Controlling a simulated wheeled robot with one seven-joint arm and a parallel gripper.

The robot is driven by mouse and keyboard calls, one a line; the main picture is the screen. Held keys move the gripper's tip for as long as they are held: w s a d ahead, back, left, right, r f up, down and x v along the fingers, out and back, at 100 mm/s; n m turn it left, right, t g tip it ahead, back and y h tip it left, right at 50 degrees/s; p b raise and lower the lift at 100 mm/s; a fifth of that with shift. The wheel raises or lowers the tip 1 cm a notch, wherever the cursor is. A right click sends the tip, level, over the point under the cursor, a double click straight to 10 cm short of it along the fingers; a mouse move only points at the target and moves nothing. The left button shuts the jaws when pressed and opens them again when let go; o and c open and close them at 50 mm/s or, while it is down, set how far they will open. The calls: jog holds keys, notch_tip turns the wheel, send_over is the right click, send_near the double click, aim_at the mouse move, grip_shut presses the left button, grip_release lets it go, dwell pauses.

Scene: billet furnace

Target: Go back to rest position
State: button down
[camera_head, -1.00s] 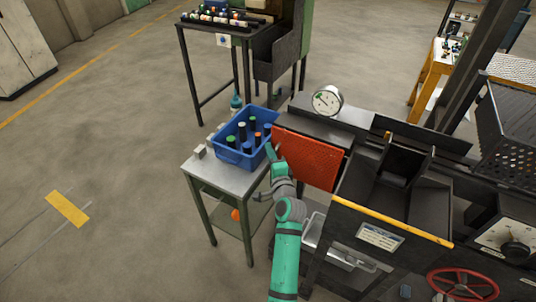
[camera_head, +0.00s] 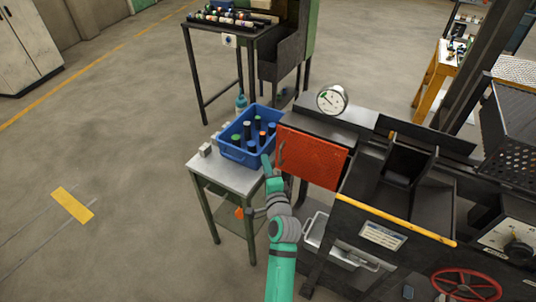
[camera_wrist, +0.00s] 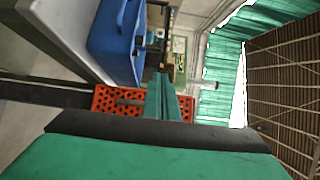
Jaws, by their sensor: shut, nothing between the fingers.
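My gripper shows in the wrist view (camera_wrist: 168,90) with its two fingers together and nothing between them. In the head view my green arm reaches up from the bottom, and the gripper end (camera_head: 266,163) is just in front of the near right side of the blue bin (camera_head: 233,155). I cannot tell from the pictures whether it touches the bin. The bin holds several upright cylinders with coloured tops and stands on a small metal table (camera_head: 225,178). The bin also shows at the upper left of the wrist view (camera_wrist: 110,38).
The red perforated panel (camera_head: 312,157) of the furnace is close to the right of my gripper. A red handwheel (camera_head: 466,284) is at lower right. A rack table (camera_head: 228,30) stands behind. The floor at left is clear.

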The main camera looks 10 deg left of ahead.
jog(key=s+a, duration=0.3)
jog(key=s, duration=0.3)
jog(key=s+d+f+n+h, duration=0.2)
jog(key=s+d+f, duration=0.4)
jog(key=s, duration=0.4)
jog(key=s+d+f+n+h, duration=0.25)
jog(key=s+d+f, duration=0.35)
jog(key=s, duration=0.4)
jog(key=s+d+r+n+h, duration=0.1)
jog(key=s+d+n, duration=0.1)
jog(key=s, duration=0.6)
jog(key=s+d+r+n+h, duration=0.1)
jog(key=s+d+r+n, duration=0.1)
jog(key=s, duration=0.6)
jog(key=s+d+r+n+g+h, duration=0.1)
jog(key=s+d+n, duration=0.1)
jog(key=s+n, duration=0.2)
jog(key=v, duration=0.3)
jog(key=shift+s+d, duration=0.35)
jog(key=shift+s, duration=0.1)
jog(key=shift+d+f, duration=0.15)
